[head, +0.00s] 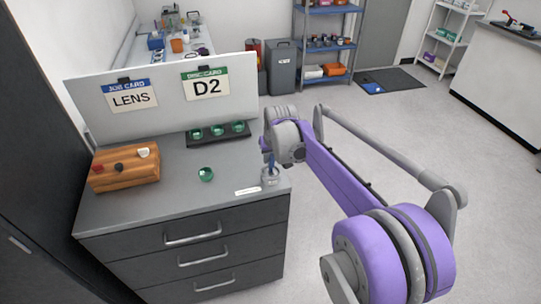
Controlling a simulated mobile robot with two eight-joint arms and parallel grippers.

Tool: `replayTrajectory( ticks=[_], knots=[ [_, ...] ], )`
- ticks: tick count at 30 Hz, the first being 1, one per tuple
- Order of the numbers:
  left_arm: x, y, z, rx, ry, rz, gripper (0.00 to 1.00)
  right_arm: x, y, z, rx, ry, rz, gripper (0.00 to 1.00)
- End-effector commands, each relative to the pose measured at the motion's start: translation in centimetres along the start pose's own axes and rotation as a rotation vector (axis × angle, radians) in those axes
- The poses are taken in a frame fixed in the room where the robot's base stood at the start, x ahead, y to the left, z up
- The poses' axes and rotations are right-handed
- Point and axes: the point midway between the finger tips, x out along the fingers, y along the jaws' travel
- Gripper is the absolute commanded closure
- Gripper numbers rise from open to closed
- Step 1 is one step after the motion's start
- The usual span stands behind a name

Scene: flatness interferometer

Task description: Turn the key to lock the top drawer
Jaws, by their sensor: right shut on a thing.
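The dark grey cabinet (180,262) has three drawers, and its top drawer (150,243) looks closed flush with the front. My right gripper (270,174) is at the front right corner of the cabinet top, shut on what seems to be the key. The key itself is too small and covered to make out, so its angle cannot be told. A slim blue upright piece (271,160) shows at the gripper. My left gripper is not in view.
A wooden block (125,173) with knobs stands at the top's left. A green glass disc (206,174) lies mid-top, and a dark tray (218,139) of green discs lies behind. A white panel (165,100) with LENS and D2 cards borders the back. Floor to the right is clear.

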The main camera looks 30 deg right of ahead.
Motion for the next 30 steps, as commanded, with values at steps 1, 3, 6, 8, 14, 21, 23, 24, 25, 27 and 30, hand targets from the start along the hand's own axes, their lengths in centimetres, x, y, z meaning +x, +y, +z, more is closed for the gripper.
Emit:
replayTrajectory(
  ticks=[1,3,6,8,14,21,23,24,25,27,30],
  knots=[
    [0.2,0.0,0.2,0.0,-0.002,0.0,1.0,0.3,0.0,0.1,0.0,0.0,0.0,1.0],
    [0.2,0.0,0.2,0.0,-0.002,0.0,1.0,0.4,0.0,0.2,0.0,0.0,0.0,1.0],
    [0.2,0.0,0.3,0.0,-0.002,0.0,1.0,0.5,0.0,0.2,0.0,0.0,0.0,1.0],
    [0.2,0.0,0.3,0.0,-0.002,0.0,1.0,0.5,0.0,0.2,0.0,0.001,0.0,1.0],
    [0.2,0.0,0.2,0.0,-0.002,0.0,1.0,0.5,0.0,0.2,0.0,0.001,0.0,1.0],
    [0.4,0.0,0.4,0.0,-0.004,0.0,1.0,0.7,0.0,0.3,0.0,0.0,0.0,1.0],
    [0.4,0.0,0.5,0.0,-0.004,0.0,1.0,0.8,0.0,0.3,0.0,0.0,0.0,1.0],
    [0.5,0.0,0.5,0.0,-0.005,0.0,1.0,0.9,0.0,0.4,0.0,0.0,0.0,1.0],
    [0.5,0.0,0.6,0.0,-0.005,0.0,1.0,1.0,0.0,0.4,0.0,0.0,0.0,1.0],
    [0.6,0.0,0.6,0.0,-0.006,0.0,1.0,1.1,0.0,0.5,0.0,0.0,0.0,1.0],
    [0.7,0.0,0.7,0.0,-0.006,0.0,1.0,1.3,0.0,0.5,0.0,0.0,0.0,1.0]
  ],
)
